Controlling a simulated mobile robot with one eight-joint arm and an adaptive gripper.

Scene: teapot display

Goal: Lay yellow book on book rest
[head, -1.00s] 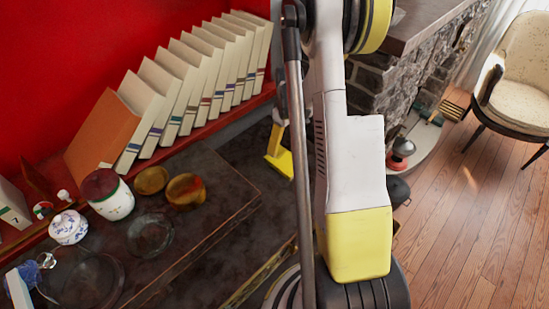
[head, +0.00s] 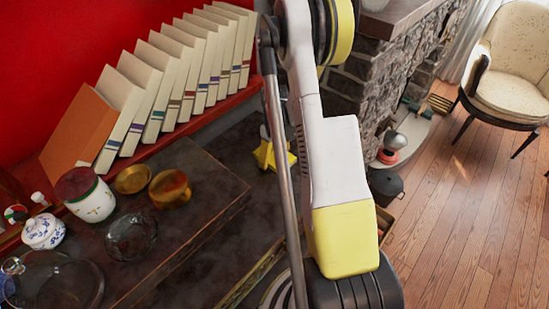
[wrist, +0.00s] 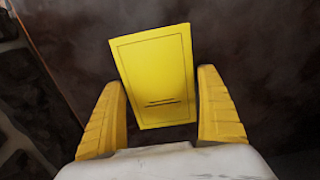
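The yellow book (wrist: 155,75) shows cover-on in the wrist view, slightly tilted, with a dark thin border line and short dark marks near its lower end. My gripper (wrist: 160,78) has its two yellow fingers spread, one on each side of the book, with dark gaps between the fingers and the book's edges. In the head view a small yellow shape (head: 266,155) shows low beside the dark table, partly hidden by my arm; I cannot tell book from fingers there. I cannot make out a book rest in either view.
Cream books (head: 185,70) and an orange-covered one (head: 80,125) lean on the red shelf. The dark table (head: 195,165) holds a lidded white jar (head: 92,200), brass bowls (head: 170,188) and glassware. A stone fireplace (head: 385,75) and chair (head: 512,75) stand right. Wooden floor (head: 470,220) is open.

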